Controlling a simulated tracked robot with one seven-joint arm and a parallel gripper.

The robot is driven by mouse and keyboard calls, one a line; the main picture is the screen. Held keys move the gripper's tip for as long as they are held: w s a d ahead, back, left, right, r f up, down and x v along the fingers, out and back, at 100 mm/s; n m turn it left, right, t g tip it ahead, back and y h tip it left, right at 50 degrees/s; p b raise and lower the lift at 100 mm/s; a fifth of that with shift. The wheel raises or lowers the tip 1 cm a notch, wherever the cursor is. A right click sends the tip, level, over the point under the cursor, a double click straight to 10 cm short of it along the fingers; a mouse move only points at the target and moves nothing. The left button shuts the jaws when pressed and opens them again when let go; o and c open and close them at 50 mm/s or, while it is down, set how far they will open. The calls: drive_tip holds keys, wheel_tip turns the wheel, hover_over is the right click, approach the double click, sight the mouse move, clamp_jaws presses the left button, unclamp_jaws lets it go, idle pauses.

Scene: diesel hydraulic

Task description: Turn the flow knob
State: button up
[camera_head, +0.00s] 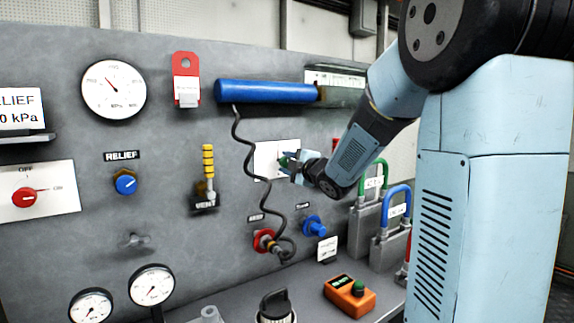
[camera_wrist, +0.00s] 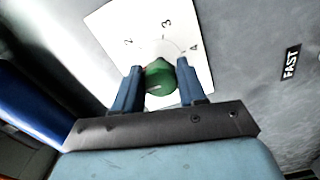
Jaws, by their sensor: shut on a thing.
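The flow knob is a green knob (camera_wrist: 160,78) on a white dial plate (camera_wrist: 188,22) marked with numbers, among them 2 and 3. The plate also shows in the head view (camera_head: 264,158) on the grey panel, right of centre, with the knob (camera_head: 285,161) partly hidden by my gripper. My gripper (camera_wrist: 160,88) is shut on the green knob, one blue finger on each side of it. It also shows in the head view (camera_head: 292,168), reaching in from the right. In the wrist view the plate looks tilted.
A blue cylinder (camera_head: 266,92) is above the dial, and a coiled black cable (camera_head: 248,150) hangs close to its left. A red fitting (camera_head: 263,241) and a blue knob (camera_head: 315,227) are below. Padlocks with green and blue shackles (camera_head: 397,195) stand to the right.

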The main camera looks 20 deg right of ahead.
drive_tip(key=shift+d+f, duration=0.1)
drive_tip(key=shift+f, duration=0.25)
drive_tip(key=o, duration=0.8)
drive_tip(key=shift+o, duration=1.2)
drive_tip(key=shift+r+n, duration=0.2)
drive_tip(key=shift+n, duration=0.1)
drive_tip(key=v, duration=1.3)
drive_tip(key=shift+s, duration=0.35)
drive_tip(key=shift+d, duration=0.1)
